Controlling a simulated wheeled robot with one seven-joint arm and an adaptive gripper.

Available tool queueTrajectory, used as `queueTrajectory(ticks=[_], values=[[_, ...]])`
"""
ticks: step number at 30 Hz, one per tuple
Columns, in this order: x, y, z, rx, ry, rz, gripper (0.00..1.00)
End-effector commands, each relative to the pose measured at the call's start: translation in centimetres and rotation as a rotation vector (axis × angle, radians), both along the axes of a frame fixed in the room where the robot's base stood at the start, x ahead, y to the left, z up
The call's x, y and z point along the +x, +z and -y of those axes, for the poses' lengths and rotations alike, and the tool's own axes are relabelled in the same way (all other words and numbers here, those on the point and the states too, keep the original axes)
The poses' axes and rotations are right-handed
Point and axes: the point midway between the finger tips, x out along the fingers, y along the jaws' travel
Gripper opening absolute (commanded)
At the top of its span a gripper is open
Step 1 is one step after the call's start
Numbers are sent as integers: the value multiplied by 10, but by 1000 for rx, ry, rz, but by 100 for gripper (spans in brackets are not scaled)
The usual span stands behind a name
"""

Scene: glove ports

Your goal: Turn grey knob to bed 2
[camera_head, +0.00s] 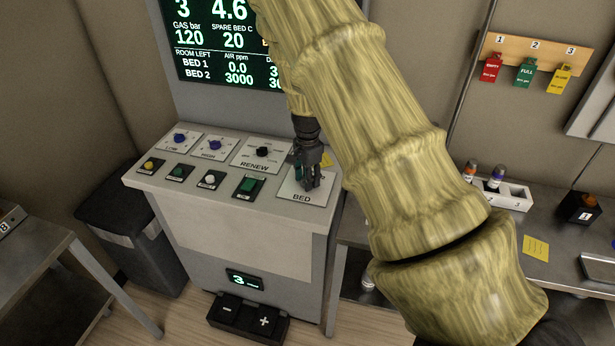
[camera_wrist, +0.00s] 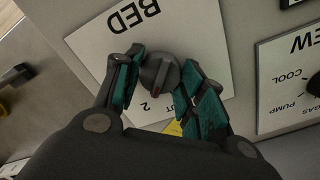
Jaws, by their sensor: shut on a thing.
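The grey knob (camera_wrist: 159,72) with a red mark sits on the white BED plate (camera_wrist: 88,48). In the wrist view my gripper (camera_wrist: 157,82) has its teal-padded fingers on both sides of the knob, shut on it. A "2" and part of another label show on the plate below the knob; the rest of the markings are hidden by the fingers. In the head view my gripper (camera_head: 312,182) points down onto the BED plate (camera_head: 296,195) at the right end of the console, and it hides the knob.
Other knobs, RENEW (camera_head: 262,152) among them, and several buttons such as the green one (camera_head: 247,186) lie left of the plate. A screen (camera_head: 215,45) stands behind. A bench with a white rack (camera_head: 512,196) is at right. A yellow note (camera_wrist: 173,128) lies by the plate.

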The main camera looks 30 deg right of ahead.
Motion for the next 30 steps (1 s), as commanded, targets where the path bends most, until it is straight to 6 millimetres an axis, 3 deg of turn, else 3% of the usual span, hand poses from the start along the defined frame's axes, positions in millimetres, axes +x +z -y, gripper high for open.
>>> queueTrajectory(ticks=[21,22,25,30], values=[[1,1,1,-3,-79,3,16],[1,1,1,-3,-79,4,42],[1,1,1,-2,-78,3,60],[1,1,1,-1,-78,2,63]])
